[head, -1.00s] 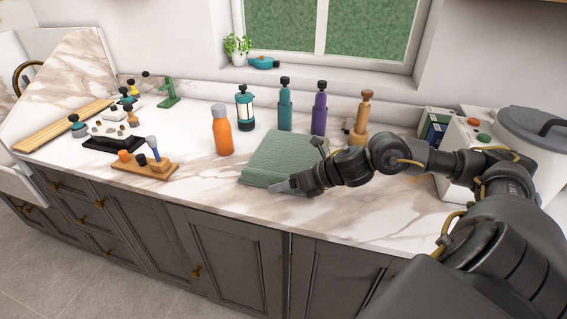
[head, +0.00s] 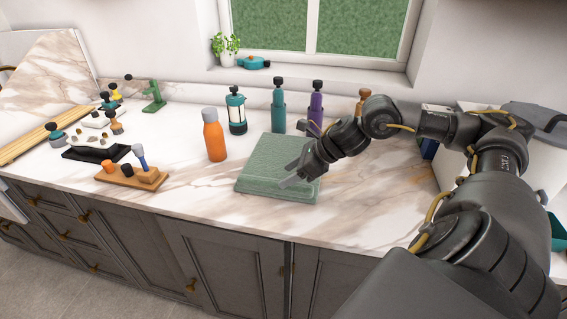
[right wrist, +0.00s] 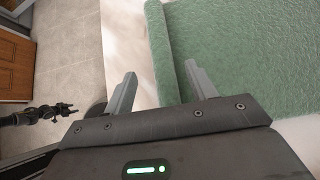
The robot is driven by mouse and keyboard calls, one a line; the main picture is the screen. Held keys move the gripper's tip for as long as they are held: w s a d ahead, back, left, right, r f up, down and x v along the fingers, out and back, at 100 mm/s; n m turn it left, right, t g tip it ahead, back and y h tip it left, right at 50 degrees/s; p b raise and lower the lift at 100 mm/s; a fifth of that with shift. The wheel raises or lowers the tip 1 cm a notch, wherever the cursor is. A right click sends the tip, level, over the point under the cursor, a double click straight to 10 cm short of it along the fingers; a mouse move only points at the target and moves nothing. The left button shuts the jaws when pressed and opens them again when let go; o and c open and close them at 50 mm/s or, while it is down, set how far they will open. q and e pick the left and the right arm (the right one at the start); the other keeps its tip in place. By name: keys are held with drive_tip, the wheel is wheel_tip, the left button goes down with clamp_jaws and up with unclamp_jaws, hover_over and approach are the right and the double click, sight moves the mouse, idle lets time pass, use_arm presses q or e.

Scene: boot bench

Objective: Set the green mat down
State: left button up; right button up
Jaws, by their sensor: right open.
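The green mat (head: 262,160) lies on the marble counter (head: 215,205), in front of the purple bottle and to the right of the orange one. My right gripper (head: 291,177) is at the mat's front right part, with its fingers spread. In the right wrist view the two fingers (right wrist: 160,88) stand wide apart with nothing between them that they grip.
A wooden block stand (head: 130,176) is further left. The counter front edge is close; bare marble lies left of the mat.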

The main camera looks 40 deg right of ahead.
sight(274, 180)
drive_tip(key=shift+w+a+f, duration=0.35)
drive_tip(key=shift+w+a+f+p, duration=0.15)
drive_tip(key=shift+w+p, duration=0.1)
drive_tip(key=shift+p, duration=0.2)
drive_tip(key=p+x, duration=0.1)
drive_tip(key=x, duration=0.2)
drive_tip(key=shift+w+f+p, duration=0.2)
drive_tip(key=shift+w+p, duration=0.1)
drive_tip(key=shift+p, duration=0.1)
drive_tip(key=shift+w+a+f, duration=0.1)
drive_tip(key=shift+w+f, duration=0.15)
drive_tip(key=shift+f, duration=0.15)
clamp_jaws()
drive_tip(key=shift+r, duration=0.1)
